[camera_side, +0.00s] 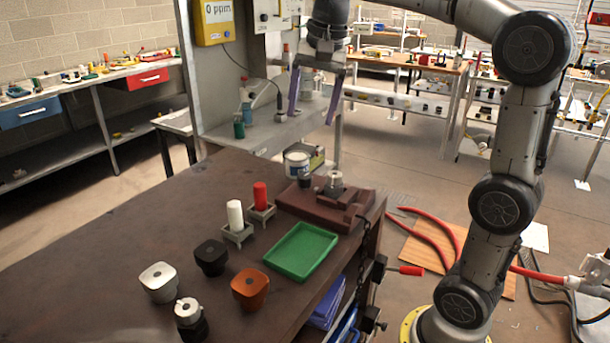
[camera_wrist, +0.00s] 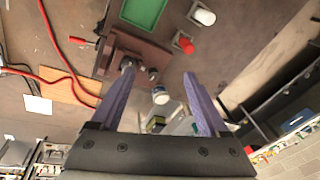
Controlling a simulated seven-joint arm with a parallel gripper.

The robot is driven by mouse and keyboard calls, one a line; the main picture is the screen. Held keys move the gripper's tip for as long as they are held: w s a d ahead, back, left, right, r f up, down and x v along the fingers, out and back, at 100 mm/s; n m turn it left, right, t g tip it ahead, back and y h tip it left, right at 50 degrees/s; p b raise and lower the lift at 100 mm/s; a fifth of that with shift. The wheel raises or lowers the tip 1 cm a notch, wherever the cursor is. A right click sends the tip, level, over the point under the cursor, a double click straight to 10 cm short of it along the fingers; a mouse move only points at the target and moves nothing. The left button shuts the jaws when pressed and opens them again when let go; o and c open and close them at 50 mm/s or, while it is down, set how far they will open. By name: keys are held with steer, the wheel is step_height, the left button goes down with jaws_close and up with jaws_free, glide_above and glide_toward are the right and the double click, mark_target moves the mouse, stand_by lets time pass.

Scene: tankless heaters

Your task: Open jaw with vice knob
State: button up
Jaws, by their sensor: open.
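A brown vice-like block (camera_side: 312,211) sits at the far right corner of the brown workbench, with grey and dark cylindrical parts on top. It also shows in the wrist view (camera_wrist: 147,49). A red-handled knob (camera_side: 410,270) sticks out on a dark metal mechanism at the bench's right edge, below the block; it also shows in the wrist view (camera_wrist: 79,40). My gripper (camera_side: 312,108) is open and empty, its two purple fingers pointing down, well above and behind the block. In the wrist view my gripper (camera_wrist: 159,76) has its fingers wide apart. The jaw gap is too small to tell.
A green tray (camera_side: 302,251), red cylinder (camera_side: 260,196), white cylinder (camera_side: 235,215) and several squarish caps stand on the bench. A can (camera_side: 298,165) stands behind the block. A grey panel with a yellow gas detector (camera_side: 215,22) rises behind. Red hoses (camera_side: 425,226) lie beyond the right edge.

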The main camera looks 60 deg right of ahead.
steer(key=w+d+f+m+g, duration=0.1)
steer(key=w+d+f+m, duration=0.25)
steer(key=w+d, duration=0.45)
steer(key=g, duration=0.2)
glide_above(305, 175)
step_height(305, 175, down, 8)
steer(key=shift+y, duration=0.3)
step_height(305, 175, down, 13)
steer(key=shift+a+r, duration=0.1)
jaws_close()
